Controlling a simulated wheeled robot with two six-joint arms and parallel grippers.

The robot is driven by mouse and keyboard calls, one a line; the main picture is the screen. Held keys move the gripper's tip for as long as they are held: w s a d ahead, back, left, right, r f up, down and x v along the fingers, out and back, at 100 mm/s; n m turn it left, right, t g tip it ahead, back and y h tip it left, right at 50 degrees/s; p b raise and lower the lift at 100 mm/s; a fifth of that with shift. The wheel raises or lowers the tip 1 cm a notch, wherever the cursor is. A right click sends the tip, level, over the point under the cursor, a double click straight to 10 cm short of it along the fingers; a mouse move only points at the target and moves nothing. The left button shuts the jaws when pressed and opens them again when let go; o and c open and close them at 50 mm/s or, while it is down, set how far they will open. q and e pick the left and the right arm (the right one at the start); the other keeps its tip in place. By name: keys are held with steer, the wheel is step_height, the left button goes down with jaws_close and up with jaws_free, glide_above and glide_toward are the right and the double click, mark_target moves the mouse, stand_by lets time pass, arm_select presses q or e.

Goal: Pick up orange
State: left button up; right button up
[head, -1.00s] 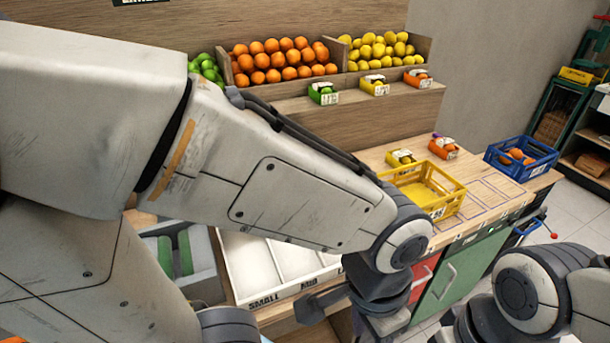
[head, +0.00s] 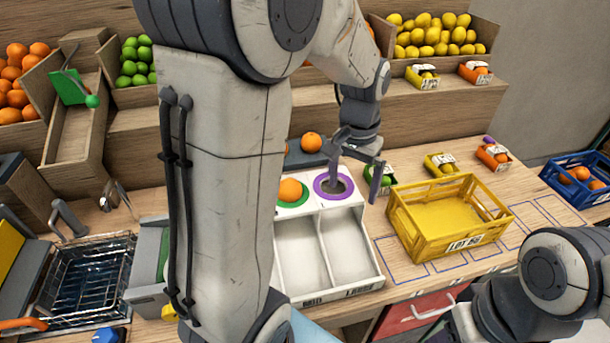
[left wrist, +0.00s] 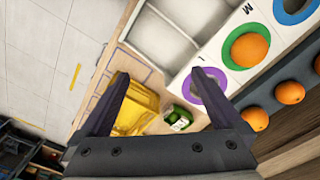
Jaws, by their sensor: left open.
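One orange (head: 291,190) sits in the green ring of the white sorter, partly behind my left arm in the head view. It also shows in the left wrist view (left wrist: 249,50). Another orange (head: 312,142) rests on the dark rail behind the sorter; the left wrist view shows several oranges on this rail (left wrist: 289,92). My left gripper (head: 357,182) is open and empty, over the area by the purple ring (head: 320,193), to the right of the oranges. In the left wrist view its fingers (left wrist: 165,78) are spread, with no orange between them. My right gripper is out of view.
A yellow crate (head: 408,228) stands right of the sorter. A small green carton (head: 388,181) lies close to the left gripper. A blue crate (head: 570,195) with oranges is at far right. A wire basket (head: 92,238) stands at left. Fruit bins line the back.

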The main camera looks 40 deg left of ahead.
arm_select(q)
steer(key=w+a+n, duration=0.2)
steer(key=a+n, duration=0.1)
steer(key=a, duration=0.8)
steer(key=n, duration=0.1)
glide_above(289, 181)
steer(key=shift+w+f+p, duration=0.15)
steer(key=shift+f+p, duration=0.2)
steer(key=shift+f, duration=0.45)
step_height(289, 181, down, 5)
steer(key=shift+a+r+p, duration=0.15)
steer(key=shift+r+p, duration=0.05)
steer(key=shift+p, duration=0.3)
steer(key=f+p, duration=0.1)
steer(key=f, duration=0.1)
steer(key=f+p, duration=0.1)
steer(key=f, duration=0.2)
steer(key=shift+s+f, duration=0.2)
steer(key=shift+f, duration=0.2)
steer(key=c, duration=1.4)
